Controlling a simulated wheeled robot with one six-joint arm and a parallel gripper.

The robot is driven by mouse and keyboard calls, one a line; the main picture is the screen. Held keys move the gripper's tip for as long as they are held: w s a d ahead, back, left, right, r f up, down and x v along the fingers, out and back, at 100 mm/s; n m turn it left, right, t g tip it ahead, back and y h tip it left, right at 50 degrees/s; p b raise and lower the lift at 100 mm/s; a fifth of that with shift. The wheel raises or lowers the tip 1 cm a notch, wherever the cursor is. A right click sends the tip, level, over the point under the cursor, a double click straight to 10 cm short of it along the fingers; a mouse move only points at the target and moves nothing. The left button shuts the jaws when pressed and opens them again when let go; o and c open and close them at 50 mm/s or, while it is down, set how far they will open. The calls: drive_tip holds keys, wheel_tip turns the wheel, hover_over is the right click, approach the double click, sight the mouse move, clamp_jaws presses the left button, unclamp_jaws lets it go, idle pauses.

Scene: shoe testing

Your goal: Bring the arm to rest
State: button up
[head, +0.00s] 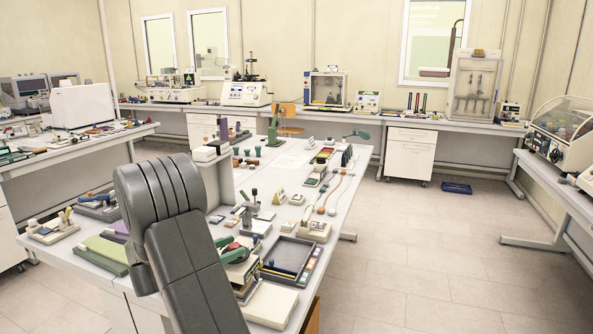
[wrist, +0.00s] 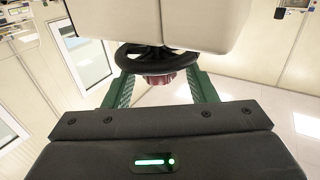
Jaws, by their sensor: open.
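My gripper (wrist: 157,88) shows in the wrist view, with its dark body across the bottom and a green finger at each side. The fingers stand apart, so it is open. Beyond the gap is a black ring with a dark red round part under it, and a pale block above. I cannot tell whether these touch the fingers; nothing is clearly held. In the head view my dark grey arm (head: 185,245) stands bent in front of the near table, and the gripper itself cannot be made out there.
The near table (head: 345,190) is crowded with small tools, a dark tray (head: 290,256) and green-handled devices. Benches with machines line the back and right walls. A blue tray (head: 457,188) lies on the floor. The tiled floor (head: 450,250) to the right is mostly clear.

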drive_tip(key=b+v, duration=0.2)
drive_tip(key=v, duration=1)
drive_tip(key=p+x, duration=0.2)
drive_tip(key=x, duration=1.1)
drive_tip(key=shift+w+d, duration=0.15)
drive_tip(key=shift+d, duration=0.2)
drive_tip(key=shift+a+f+n+t+y, duration=0.1)
drive_tip(key=shift+f+n+t+y, duration=0.05)
drive_tip(key=shift+n+t+y, duration=0.55)
drive_tip(key=shift+n+t+y+b, duration=0.65)
drive_tip(key=shift+n+t+y, duration=0.15)
drive_tip(key=shift+t+y, duration=0.2)
drive_tip(key=n+t+y+b, duration=0.1)
drive_tip(key=n+t+y, duration=0.1)
drive_tip(key=y, duration=0.1)
drive_tip(key=shift+b, duration=0.35)
drive_tip(key=n+y+b, duration=0.2)
drive_tip(key=n+y, duration=0.1)
drive_tip(key=y, duration=0.1)
drive_tip(key=n+t+y+b, duration=0.1)
drive_tip(key=n+y+b, duration=0.2)
drive_tip(key=y, duration=0.2)
drive_tip(key=shift+t, duration=0.3)
drive_tip(key=shift+n+y+b, duration=0.8)
drive_tip(key=shift+n+y, duration=0.1)
drive_tip(key=shift+y, duration=0.4)
drive_tip(key=shift+n+g+y, duration=0.4)
drive_tip(key=shift+n+y, duration=0.2)
drive_tip(key=shift+y, duration=0.3)
